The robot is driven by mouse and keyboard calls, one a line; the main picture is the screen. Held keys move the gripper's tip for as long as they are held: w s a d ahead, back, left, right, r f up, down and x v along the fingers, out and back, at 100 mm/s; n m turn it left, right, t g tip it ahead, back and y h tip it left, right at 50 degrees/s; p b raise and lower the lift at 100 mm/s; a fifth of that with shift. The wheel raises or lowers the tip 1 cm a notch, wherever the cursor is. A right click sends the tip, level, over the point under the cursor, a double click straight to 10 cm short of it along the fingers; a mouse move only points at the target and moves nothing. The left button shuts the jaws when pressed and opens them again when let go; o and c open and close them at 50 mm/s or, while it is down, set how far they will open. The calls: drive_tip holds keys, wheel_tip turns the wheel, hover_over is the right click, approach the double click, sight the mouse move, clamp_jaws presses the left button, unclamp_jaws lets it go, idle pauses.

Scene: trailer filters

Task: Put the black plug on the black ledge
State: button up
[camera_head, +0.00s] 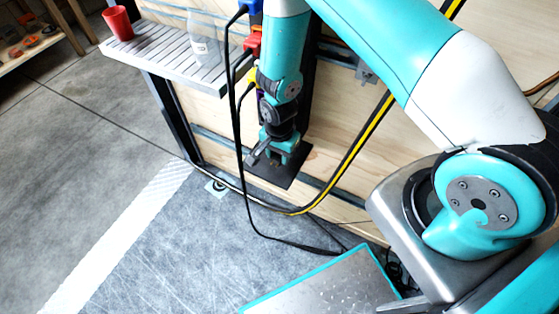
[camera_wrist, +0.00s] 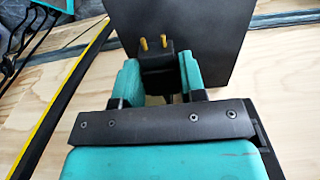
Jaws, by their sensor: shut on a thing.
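The black plug (camera_wrist: 158,66), with two brass prongs, sits between the teal fingers of my gripper (camera_wrist: 160,78) in the wrist view. The fingers are shut on its sides and the prongs point away from the wrist. The black ledge (camera_wrist: 212,48) is a flat dark panel just beyond the plug. In the head view my gripper (camera_head: 277,158) points down close over the black ledge (camera_head: 285,175), low on the wooden wall. I cannot tell whether the plug touches the ledge. In the head view the gripper partly hides the plug.
Blue, red (camera_head: 253,42) and yellow plugs sit above on the wall, with black cables (camera_head: 240,130) hanging left of my gripper. A yellow-black cable (camera_head: 350,158) runs to the right. A slatted shelf (camera_head: 165,52) holds a red cup (camera_head: 118,23) and a clear bottle (camera_head: 203,40).

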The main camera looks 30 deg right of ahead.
sight(280, 162)
wheel_tip(280, 162, down, 4)
drive_tip(key=shift+f, duration=0.1)
drive_tip(key=shift+w+d+f, duration=0.15)
drive_tip(key=shift+f, duration=0.05)
drive_tip(key=shift+f, duration=0.15)
drive_tip(key=o, duration=0.9)
wheel_tip(280, 162, up, 12)
drive_tip(key=shift+r+p, duration=0.15)
drive_tip(key=shift+p, duration=0.35)
